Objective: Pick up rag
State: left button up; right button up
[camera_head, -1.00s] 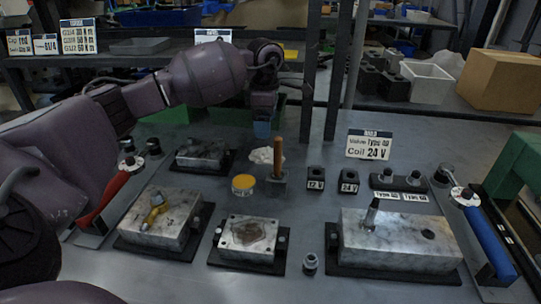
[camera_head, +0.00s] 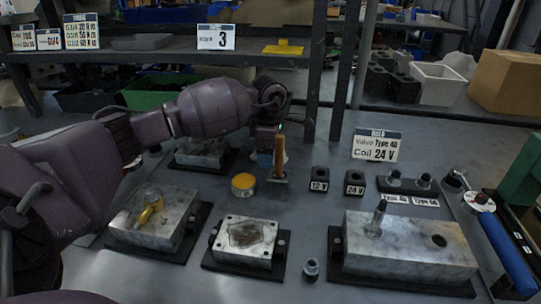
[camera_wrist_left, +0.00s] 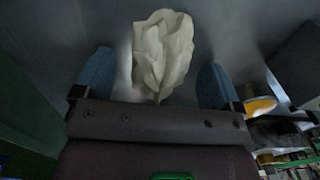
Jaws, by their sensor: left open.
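The rag (camera_wrist_left: 163,48) is a crumpled off-white cloth on the grey table. In the left wrist view it lies between and partly beyond the two blue fingertips of my left gripper (camera_wrist_left: 155,78). The fingers are spread, with a visible gap on each side of the cloth. In the head view my left gripper (camera_head: 265,150) points down at the table behind the wooden handle, and it hides most or all of the rag. My right gripper is not in view.
An upright wooden handle (camera_head: 279,152) stands close in front of my left gripper. A yellow-topped tin (camera_head: 243,182) is just left of it. Metal blocks (camera_head: 246,238) stand nearer the front. A shelf post (camera_head: 315,85) rises close behind right.

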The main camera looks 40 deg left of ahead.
pick_arm(q)
jog(key=shift+r, duration=0.1)
jog(key=c, duration=1)
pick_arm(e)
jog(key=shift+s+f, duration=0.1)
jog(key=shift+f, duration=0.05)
pick_arm(q)
notch_tip(320, 180, up, 20)
jog(key=p, duration=0.3)
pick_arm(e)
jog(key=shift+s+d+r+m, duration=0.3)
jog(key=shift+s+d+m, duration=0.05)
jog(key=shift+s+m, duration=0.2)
